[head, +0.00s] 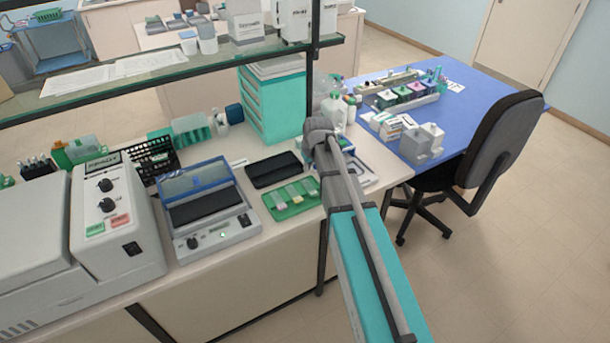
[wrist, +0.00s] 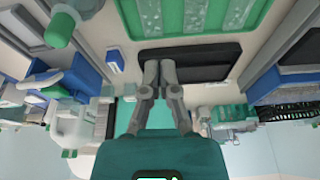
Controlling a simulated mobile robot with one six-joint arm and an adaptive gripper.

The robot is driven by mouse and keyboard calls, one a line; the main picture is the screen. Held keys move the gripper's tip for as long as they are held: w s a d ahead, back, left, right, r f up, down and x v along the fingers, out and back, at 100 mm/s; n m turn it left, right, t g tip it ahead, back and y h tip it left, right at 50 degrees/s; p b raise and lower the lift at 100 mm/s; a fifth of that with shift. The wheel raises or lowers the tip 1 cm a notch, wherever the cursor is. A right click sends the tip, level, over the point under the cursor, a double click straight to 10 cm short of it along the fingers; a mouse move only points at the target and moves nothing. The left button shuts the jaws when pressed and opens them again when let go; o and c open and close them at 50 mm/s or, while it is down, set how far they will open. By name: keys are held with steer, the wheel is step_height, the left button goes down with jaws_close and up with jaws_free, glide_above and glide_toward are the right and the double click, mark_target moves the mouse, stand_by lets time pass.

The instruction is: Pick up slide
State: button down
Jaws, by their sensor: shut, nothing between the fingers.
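A green slide tray (head: 273,213) lies on the bench in the head view, holding pale slides (head: 296,192) in its compartments. In the wrist view the tray (wrist: 211,39) is at the top edge, cut off, with speckled translucent slides (wrist: 196,14) in it. My gripper (wrist: 159,64) is shut and empty in the wrist view. Its fingertips appear over or near the edge of a black pad (wrist: 205,66), apart from the tray. In the head view my arm hides the gripper.
The black pad (head: 273,168) lies behind the tray. A grey device with a blue lid (head: 196,180) stands left of it. A teal drawer unit (head: 270,105) and bottles (head: 335,108) stand behind. A glass shelf (head: 150,73) spans above the bench. A blue table (head: 464,92) is at right.

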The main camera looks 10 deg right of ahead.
glide_above(310, 186)
steer(key=w, duration=0.2)
steer(key=shift+w+a+n+t, duration=0.15)
steer(key=shift+a+n+t, duration=0.15)
steer(key=shift+a, duration=0.05)
steer(key=shift+f, duration=0.2)
steer(key=b+x, duration=0.9)
steer(key=shift+w+a+f+b, duration=0.1)
steer(key=shift+w+f+b, duration=0.05)
steer(key=shift+f+b, duration=0.15)
stand_by(0.6)
steer(key=s, duration=0.2)
steer(key=s+d, duration=0.1)
steer(key=s, duration=0.3)
steer(key=shift+d, duration=0.4)
